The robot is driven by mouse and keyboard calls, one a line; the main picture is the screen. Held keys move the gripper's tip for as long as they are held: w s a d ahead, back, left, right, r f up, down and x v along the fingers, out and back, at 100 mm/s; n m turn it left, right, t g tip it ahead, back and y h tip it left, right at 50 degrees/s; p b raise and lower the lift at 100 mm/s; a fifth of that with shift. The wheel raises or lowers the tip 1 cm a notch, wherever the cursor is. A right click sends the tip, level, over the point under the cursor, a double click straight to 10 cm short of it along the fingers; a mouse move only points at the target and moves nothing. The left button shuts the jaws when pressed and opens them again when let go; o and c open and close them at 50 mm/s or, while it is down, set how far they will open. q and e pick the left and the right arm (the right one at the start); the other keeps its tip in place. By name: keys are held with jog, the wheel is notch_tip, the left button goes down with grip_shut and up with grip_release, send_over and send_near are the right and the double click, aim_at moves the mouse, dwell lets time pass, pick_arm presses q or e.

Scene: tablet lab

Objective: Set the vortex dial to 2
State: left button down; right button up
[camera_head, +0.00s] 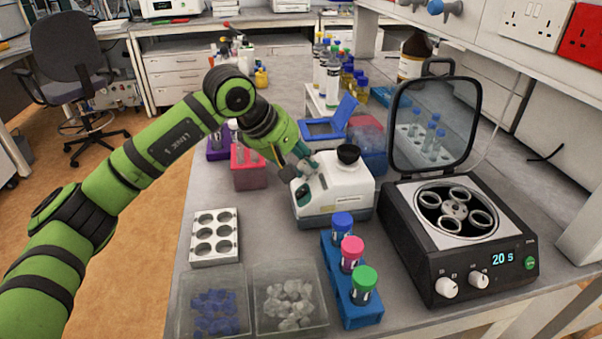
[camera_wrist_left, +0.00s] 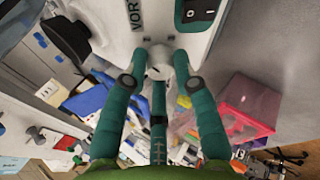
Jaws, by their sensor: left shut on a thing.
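The vortex mixer (camera_head: 345,190) is a white box with a grey base and a black cup (camera_head: 348,153) on top, standing on the bench. My left gripper (camera_head: 303,168) reaches its left side. In the left wrist view, the mixer's face (camera_wrist_left: 150,20) shows part of the lettering "VOR" and a black switch (camera_wrist_left: 200,10). The white dial (camera_wrist_left: 158,60) sits between the teal fingertips of my left gripper (camera_wrist_left: 157,78), which is shut on it. The dial's number marks cannot be read. My right gripper is not in view.
A centrifuge (camera_head: 460,235) with its lid up stands to the right and reads "20 S". A blue rack (camera_head: 357,312) of capped tubes stands in front of the mixer. Bins (camera_head: 290,268) and a white tube holder (camera_head: 214,237) lie front left.

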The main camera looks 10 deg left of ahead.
pick_arm(q)
jog(key=shift+a+f+m+b, duration=0.2)
jog(key=shift+f+m+b, duration=0.15)
jog(key=shift+m+b, duration=0.3)
jog(key=c, duration=1)
grip_release()
jog(key=shift+w+r, duration=0.1)
jog(key=shift+s+a+r, duration=0.15)
jog(key=shift+s+r, duration=0.05)
jog(key=shift+r, duration=0.25)
jog(key=v, duration=1.1)
jog(key=shift+s+a, duration=0.15)
jog(key=shift+f, duration=0.1)
